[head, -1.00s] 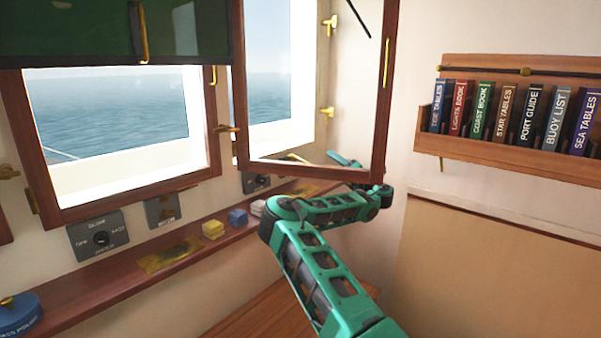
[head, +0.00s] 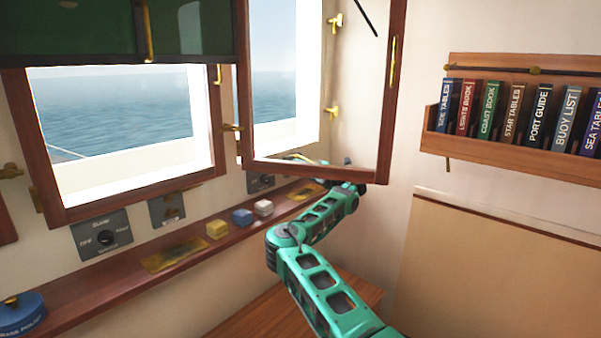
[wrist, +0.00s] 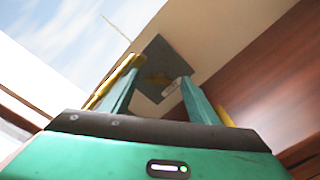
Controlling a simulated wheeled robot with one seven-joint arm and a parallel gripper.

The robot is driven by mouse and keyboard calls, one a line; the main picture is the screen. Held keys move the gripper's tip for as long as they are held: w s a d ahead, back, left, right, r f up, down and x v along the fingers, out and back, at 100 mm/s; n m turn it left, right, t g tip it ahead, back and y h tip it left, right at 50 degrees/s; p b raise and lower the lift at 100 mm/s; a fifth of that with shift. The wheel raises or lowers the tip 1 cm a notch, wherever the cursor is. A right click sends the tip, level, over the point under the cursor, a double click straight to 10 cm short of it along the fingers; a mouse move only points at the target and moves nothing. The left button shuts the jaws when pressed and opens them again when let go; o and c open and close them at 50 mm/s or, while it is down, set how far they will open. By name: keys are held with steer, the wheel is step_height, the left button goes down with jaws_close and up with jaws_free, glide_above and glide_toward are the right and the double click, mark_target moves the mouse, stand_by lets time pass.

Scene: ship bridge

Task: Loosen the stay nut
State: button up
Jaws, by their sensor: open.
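The open hinged window (head: 316,174) has a wooden frame and stands swung inward. A thin brass piece (head: 296,157), perhaps part of its stay, shows at its lower edge. I cannot make out the stay nut in either view. My gripper shows in the wrist view (wrist: 158,74), with its two teal fingers apart and nothing visibly held. Between and beyond the fingertips is a dark grey plate (wrist: 153,52) with a brass-coloured patch and a small pale part, too blurred to name. In the head view my gripper is by the window's lower edge, mostly hidden.
A wooden sill ledge (head: 120,280) runs under the windows, with a yellow block (head: 217,229), a blue block (head: 242,216), a white block (head: 263,208) and a blue tin (head: 20,317). Switch panels (head: 102,236) sit above it. A bookshelf (head: 520,153) is on the right wall.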

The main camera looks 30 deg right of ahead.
steer(key=shift+w+a, duration=0.2)
steer(key=shift+w, duration=0.35)
steer(key=c, duration=1.1)
steer(key=shift+o, duration=0.2)
steer(key=shift+n, duration=0.4)
steer(key=n, duration=0.4)
steer(key=shift+s+f+n, duration=0.1)
steer(key=shift+n, duration=0.3)
steer(key=n, duration=0.4)
steer(key=shift+n, duration=0.7)
